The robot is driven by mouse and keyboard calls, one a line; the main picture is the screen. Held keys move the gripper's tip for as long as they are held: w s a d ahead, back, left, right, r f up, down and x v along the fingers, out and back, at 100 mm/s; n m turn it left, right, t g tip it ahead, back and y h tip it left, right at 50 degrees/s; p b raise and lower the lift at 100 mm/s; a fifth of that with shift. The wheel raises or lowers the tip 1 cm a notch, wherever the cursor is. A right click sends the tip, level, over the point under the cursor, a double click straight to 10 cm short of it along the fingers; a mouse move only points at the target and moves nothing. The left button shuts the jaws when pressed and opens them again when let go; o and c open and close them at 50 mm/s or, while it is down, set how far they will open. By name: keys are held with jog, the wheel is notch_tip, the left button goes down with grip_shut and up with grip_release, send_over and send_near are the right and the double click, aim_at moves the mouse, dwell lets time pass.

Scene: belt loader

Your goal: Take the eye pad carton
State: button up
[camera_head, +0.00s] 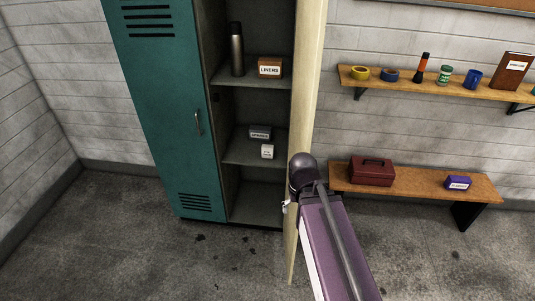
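A small white carton (267,151) with print too small to read for certain stands on the middle shelf of the open locker; it may be the eye pad carton. A dark grey box (260,132) with a pale label stands just behind it, to its left. My purple arm with its dark rounded joint comes up from the bottom, to the right of the locker opening. I cannot make out my gripper or its fingers; they seem hidden behind the arm.
The locker's upper shelf (247,82) holds a dark flask (237,50) and a brown LINERS box (270,67). A green door (160,100) is on the left and a cream upright panel (306,90) on the right. A bench (415,185) holds a red toolbox (371,171) and a purple box (458,182).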

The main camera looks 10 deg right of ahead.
notch_tip(320, 180, down, 14)
jog(key=b, duration=1.3)
jog(key=shift+r, duration=0.25)
jog(key=c, duration=0.5)
jog(key=shift+s, duration=0.2)
jog(key=shift+c, duration=0.3)
